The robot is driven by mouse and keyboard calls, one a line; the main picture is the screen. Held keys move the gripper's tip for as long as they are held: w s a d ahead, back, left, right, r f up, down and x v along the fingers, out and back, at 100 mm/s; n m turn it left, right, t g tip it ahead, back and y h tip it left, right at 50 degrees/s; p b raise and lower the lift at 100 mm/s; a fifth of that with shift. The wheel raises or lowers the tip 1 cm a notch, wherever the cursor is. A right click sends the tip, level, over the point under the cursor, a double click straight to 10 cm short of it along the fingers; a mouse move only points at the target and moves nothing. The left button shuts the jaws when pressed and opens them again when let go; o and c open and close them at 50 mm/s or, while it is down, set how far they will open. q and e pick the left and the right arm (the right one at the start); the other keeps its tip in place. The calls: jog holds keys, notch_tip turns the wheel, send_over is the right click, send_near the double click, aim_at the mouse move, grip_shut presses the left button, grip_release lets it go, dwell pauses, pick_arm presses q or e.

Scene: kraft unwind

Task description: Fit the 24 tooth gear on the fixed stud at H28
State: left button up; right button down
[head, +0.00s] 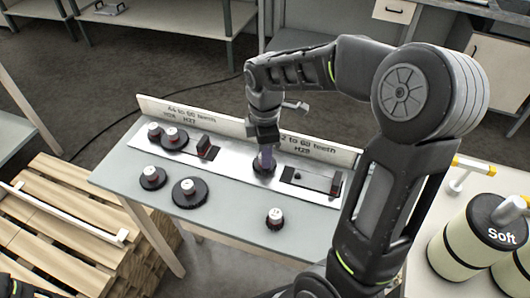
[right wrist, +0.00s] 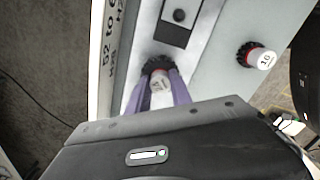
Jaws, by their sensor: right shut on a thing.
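My right gripper (head: 264,155) points down over the steel strip on the table, its purple fingers shut on the white hub of a small dark gear (head: 263,169). In the right wrist view this gear (right wrist: 157,63) lies at or just above the strip, between the fingertips (right wrist: 163,88). The number on its hub is not clearly readable. The fixed stud at H28 is not visible; the gear is near the H28 sign (head: 305,148) and may hide it. I cannot tell whether the gear is seated.
A small gear marked 16 (right wrist: 257,56) stands at the table front and shows in the head view (head: 275,218). Larger gears (head: 189,192) (head: 152,178) stand at left. A slotted dark bracket (head: 310,179) lies right of the held gear. The sign board (head: 215,122) rises behind.

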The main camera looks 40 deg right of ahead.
jog(key=shift+f, duration=0.25)
jog(key=c, duration=1.1)
grip_release()
notch_tip(320, 180, up, 8)
jog(key=shift+f+b, duration=0.1)
jog(key=shift+b, duration=0.4)
